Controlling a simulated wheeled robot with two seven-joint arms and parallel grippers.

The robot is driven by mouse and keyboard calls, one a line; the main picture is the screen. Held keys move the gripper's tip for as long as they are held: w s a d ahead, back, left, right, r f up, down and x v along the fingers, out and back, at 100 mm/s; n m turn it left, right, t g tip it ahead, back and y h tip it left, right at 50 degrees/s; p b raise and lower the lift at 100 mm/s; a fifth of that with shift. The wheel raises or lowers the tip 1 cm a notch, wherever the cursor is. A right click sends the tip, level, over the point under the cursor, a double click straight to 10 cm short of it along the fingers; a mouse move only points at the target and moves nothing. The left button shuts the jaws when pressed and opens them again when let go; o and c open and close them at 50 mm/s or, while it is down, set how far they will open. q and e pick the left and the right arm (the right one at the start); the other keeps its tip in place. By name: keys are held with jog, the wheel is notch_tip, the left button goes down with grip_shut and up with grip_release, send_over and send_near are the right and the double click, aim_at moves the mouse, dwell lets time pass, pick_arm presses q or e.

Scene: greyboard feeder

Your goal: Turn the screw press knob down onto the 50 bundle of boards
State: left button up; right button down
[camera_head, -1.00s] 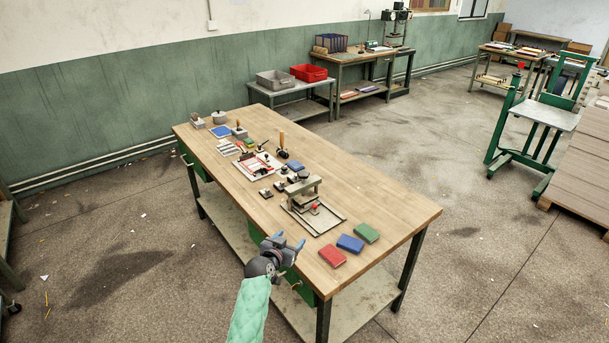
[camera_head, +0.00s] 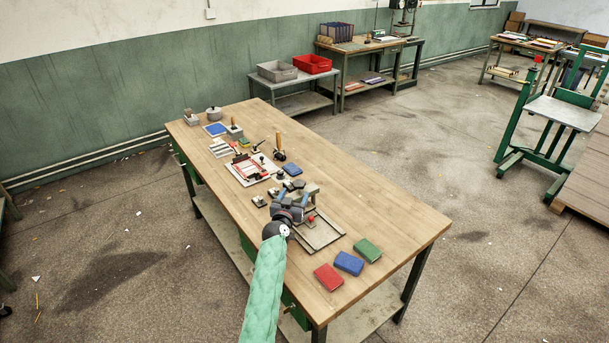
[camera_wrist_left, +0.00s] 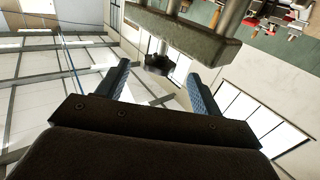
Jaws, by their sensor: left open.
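The screw press (camera_head: 313,188) stands on the wooden table, partly hidden behind my left gripper (camera_head: 290,199). In the left wrist view, its crossbar (camera_wrist_left: 185,35) and two posts show, with a dark lobed knob (camera_wrist_left: 158,65) on the crossbar. My left gripper in that view (camera_wrist_left: 157,76) is open, with one finger to each side of the knob and gaps between them. A small red thing (camera_head: 311,219) shows beside the press on a framed base plate (camera_head: 322,238). I cannot make out the 50 bundle of boards. My right gripper is out of view.
Red (camera_head: 328,277), blue (camera_head: 349,263) and green (camera_head: 368,250) blocks lie near the table's (camera_head: 400,225) right end. The far right tabletop is clear.

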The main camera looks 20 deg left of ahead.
aim_at(300, 182)
pick_arm(q)
jog(key=shift+w, duration=0.6)
jog(key=w+b, duration=0.2)
jog(key=w, duration=0.3)
jog(key=shift+w, duration=0.1)
jog(key=shift+w+r+b, duration=0.1)
jog(key=shift+w+b, duration=0.3)
jog(key=shift+w, duration=0.5)
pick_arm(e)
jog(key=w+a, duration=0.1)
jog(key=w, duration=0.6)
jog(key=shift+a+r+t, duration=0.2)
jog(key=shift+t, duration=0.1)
